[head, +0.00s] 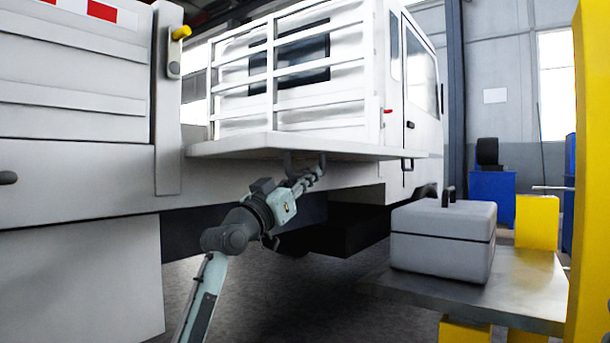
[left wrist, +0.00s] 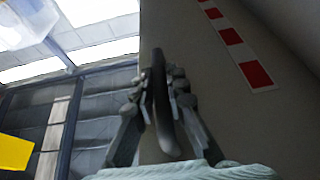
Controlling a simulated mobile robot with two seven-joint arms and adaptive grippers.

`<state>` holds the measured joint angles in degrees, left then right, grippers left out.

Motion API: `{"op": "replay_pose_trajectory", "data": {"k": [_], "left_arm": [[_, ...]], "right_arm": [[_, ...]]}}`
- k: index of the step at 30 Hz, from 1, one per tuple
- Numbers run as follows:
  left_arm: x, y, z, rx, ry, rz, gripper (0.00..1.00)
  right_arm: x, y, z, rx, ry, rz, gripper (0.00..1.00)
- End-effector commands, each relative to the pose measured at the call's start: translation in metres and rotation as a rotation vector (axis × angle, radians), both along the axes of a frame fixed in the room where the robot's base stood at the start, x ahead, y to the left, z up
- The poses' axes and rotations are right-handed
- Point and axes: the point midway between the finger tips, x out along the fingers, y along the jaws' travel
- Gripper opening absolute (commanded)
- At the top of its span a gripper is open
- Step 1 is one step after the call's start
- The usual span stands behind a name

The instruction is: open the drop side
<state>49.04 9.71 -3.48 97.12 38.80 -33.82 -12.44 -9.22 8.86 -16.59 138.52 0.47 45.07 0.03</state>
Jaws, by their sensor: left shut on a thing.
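The white truck's drop side (head: 290,148) shows as a flat panel swung out to roughly level, seen nearly edge-on below the slatted headboard. Its outer face, with a red-and-white strip (left wrist: 240,55), fills the right of the left wrist view. My left gripper (head: 314,175) is under the panel, shut on a dark handle (left wrist: 162,100) fixed to it; the fingers lie on both sides of the handle. A grey post (head: 167,120) with a yellow-tipped latch lever (head: 181,33) stands left of the panel. My right gripper is not in view.
Another white side panel (head: 70,85) stands upright left of the post. A grey toolbox (head: 443,240) sits on a metal shelf (head: 525,295) at the right, beside a yellow column (head: 590,180). Blue cabinets (head: 492,195) stand behind. Floor shows below the truck.

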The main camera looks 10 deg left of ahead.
Motion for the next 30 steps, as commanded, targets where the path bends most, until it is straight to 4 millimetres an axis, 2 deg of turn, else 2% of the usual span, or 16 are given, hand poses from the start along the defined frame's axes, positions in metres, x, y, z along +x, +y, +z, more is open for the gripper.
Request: {"op": "replay_pose_trajectory", "data": {"k": [5,6,10,19,22,26,30], "left_arm": [[0.000,0.003,0.002,-0.002,-0.003,0.006,0.00],[0.000,0.003,0.002,-0.001,-0.004,0.007,0.18],[0.000,0.003,0.002,-0.001,-0.004,0.006,0.34],[-0.001,0.002,0.000,0.000,-0.002,0.004,0.34],[-0.006,0.005,-0.003,0.001,0.000,0.004,0.34],[-0.025,0.012,-0.012,0.003,-0.001,0.005,0.34],[-0.051,0.023,-0.024,0.003,-0.001,0.006,0.34]], "right_arm": [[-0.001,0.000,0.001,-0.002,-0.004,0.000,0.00],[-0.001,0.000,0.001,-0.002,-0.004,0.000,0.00],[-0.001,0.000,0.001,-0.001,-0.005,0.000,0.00],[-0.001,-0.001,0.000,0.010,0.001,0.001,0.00],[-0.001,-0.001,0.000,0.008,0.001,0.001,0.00],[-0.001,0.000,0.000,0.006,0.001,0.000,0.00],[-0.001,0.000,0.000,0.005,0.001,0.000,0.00]]}}
